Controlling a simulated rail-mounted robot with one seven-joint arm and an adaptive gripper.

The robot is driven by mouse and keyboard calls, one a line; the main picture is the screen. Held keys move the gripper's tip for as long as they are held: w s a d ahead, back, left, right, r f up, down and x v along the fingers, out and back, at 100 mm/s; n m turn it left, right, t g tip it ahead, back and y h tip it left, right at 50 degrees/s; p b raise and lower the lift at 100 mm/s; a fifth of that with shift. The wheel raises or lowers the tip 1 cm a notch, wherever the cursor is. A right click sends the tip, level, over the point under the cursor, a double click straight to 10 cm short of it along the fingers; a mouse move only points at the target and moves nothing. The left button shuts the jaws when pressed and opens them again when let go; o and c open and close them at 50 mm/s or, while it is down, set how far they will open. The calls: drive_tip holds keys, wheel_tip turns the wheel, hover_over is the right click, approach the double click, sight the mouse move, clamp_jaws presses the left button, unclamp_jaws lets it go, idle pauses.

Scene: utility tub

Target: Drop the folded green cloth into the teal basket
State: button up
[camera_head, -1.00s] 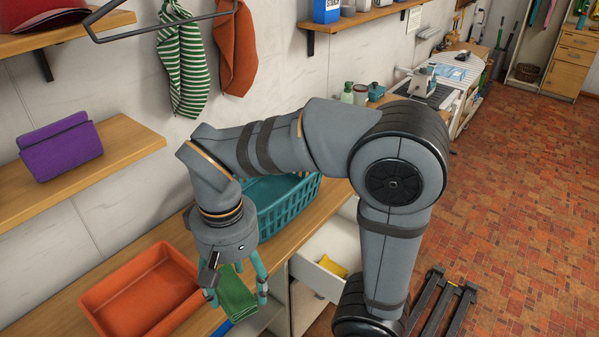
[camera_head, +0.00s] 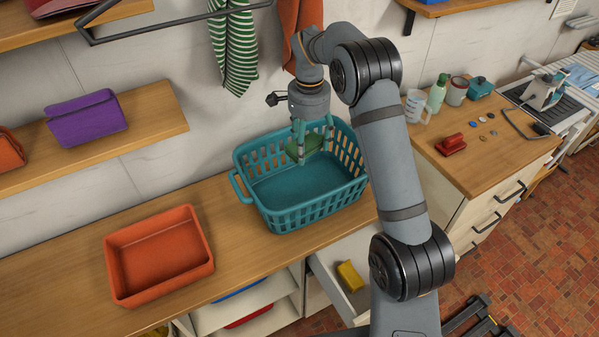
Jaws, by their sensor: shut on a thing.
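The teal basket (camera_head: 308,215) stands on the wooden counter, and its inside floor looks empty. My gripper (camera_head: 303,155) points down over the back part of the basket, with its fingertips around the level of the rim. It is shut on the folded green cloth (camera_head: 303,147), which shows between the fingers. The fingers hide part of the cloth. I cannot tell exactly how far the cloth sits above the basket floor.
An orange tray (camera_head: 160,255) stands on the counter to the left. An open drawer (camera_head: 340,275) with a yellow item juts out below the basket. A striped towel (camera_head: 235,50) hangs behind. A jug (camera_head: 417,107) and a red brush (camera_head: 451,144) are to the right.

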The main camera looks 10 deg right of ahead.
drive_tip(key=w+m, duration=0.1)
drive_tip(key=w+d+f+m+p, duration=0.1)
drive_tip(key=w, duration=0.1)
drive_tip(key=w+d+f+m, duration=0.1)
drive_tip(key=shift+w+f+p, duration=0.15)
drive_tip(key=shift+w+p, duration=0.1)
drive_tip(key=shift+p, duration=0.15)
drive_tip(key=shift+w+d+f, duration=0.15)
drive_tip(key=shift+d+f, duration=0.05)
drive_tip(key=shift+f, duration=0.05)
wheel_tip(320, 180, down, 6)
drive_tip(key=b, duration=0.4)
drive_tip(key=shift+m, duration=0.3)
drive_tip(key=o, duration=1.1)
wheel_tip(320, 180, up, 12)
